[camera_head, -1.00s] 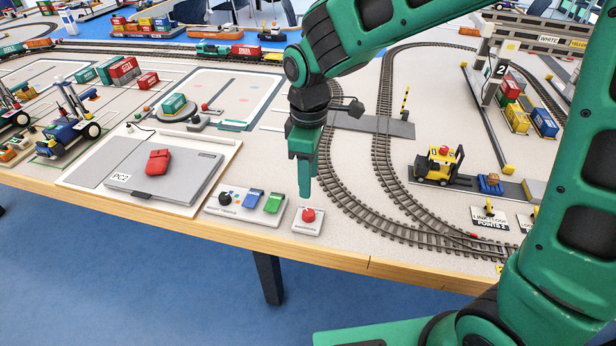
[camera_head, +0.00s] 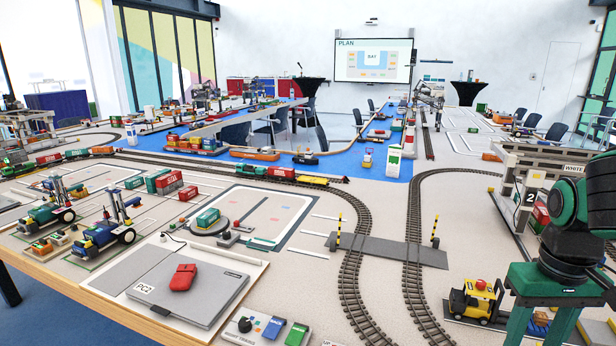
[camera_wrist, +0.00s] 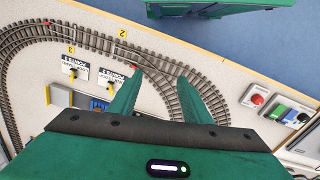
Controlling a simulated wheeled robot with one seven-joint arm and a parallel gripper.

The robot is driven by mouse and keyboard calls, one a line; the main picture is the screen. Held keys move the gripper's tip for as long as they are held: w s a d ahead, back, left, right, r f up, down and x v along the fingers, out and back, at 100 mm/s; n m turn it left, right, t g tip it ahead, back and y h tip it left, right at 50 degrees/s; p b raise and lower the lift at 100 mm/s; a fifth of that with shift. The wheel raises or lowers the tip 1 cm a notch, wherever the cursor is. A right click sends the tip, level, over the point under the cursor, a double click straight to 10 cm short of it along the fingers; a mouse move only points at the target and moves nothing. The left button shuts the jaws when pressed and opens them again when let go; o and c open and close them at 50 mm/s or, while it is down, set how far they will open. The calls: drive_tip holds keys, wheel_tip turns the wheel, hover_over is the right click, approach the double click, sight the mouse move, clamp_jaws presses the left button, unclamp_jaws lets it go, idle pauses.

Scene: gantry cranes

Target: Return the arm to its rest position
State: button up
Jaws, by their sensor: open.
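My gripper (camera_head: 540,328) is at the lower right of the head view, in front of the yellow forklift and the number 2 crane. Its green fingers point down and run out of the bottom of the picture. In the wrist view my gripper (camera_wrist: 156,92) shows two green fingers spread apart with nothing between them. Curved track (camera_wrist: 165,75) lies below the fingers, apart from them. Part of my dark and green arm (camera_head: 583,225) shows at the right edge.
The yellow forklift (camera_head: 476,300) stands close to my gripper. The number 2 crane (camera_head: 526,205) stands behind it. A laptop with a red mouse (camera_head: 183,277) and a control box (camera_head: 262,328) are near the table's front edge. The red button (camera_wrist: 257,99) shows in the wrist view.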

drive_tip(key=s+d+m, duration=0.3)
drive_tip(key=s+m, duration=0.1)
drive_tip(key=s, duration=0.3)
drive_tip(key=shift+s+d+f+m+y, duration=0.15)
drive_tip(key=shift+s+f+m+y, duration=0.15)
drive_tip(key=shift+s+y, duration=0.1)
